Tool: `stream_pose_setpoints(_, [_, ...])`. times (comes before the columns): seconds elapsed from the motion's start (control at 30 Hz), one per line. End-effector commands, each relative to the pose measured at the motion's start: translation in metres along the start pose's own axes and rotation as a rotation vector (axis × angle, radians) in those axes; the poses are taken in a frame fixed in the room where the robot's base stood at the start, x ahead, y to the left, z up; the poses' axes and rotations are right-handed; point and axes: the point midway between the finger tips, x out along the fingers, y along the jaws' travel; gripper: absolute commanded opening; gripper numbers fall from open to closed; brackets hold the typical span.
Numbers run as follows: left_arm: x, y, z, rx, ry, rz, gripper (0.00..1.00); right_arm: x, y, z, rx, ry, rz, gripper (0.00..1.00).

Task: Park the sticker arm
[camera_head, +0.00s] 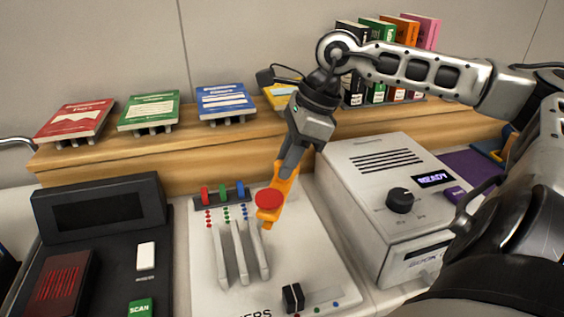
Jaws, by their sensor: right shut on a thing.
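The sticker station is a pale panel (325,262) with red, green and blue blocks at its back, rows of coloured dots and several slim pale bars (242,252). The end of its label reads "ERS". My right gripper (268,215) reaches down over the panel, its orange fingers shut on a red round-topped piece (270,199) just above the bars' back ends. Whether this piece is part of the sticker arm, I cannot tell. A black knob (293,297) sits at the panel's front, beside coloured dots. My left gripper is not in view.
A black scanner (105,255) stands left of the panel. A white machine (372,210) with a black dial and a display reading "READY" stands close on the right. Books stand along the wooden shelf (175,143) behind.

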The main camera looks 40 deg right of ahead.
Motion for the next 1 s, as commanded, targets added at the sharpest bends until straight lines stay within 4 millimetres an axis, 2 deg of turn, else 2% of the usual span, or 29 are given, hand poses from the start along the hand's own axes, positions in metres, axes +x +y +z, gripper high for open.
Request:
stream_pose_setpoints(0.6, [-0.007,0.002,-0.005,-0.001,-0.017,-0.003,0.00,-0.011,0.000,-0.018,-0.410,-0.003,0.172,0.00])
stream_pose_setpoints(0.8, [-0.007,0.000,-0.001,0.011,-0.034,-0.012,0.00,-0.011,-0.001,-0.023,-0.485,0.000,0.203,0.00])
stream_pose_setpoints(1.0, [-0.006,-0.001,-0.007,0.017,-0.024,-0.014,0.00,-0.011,-0.002,-0.025,-0.519,0.000,0.214,0.00])
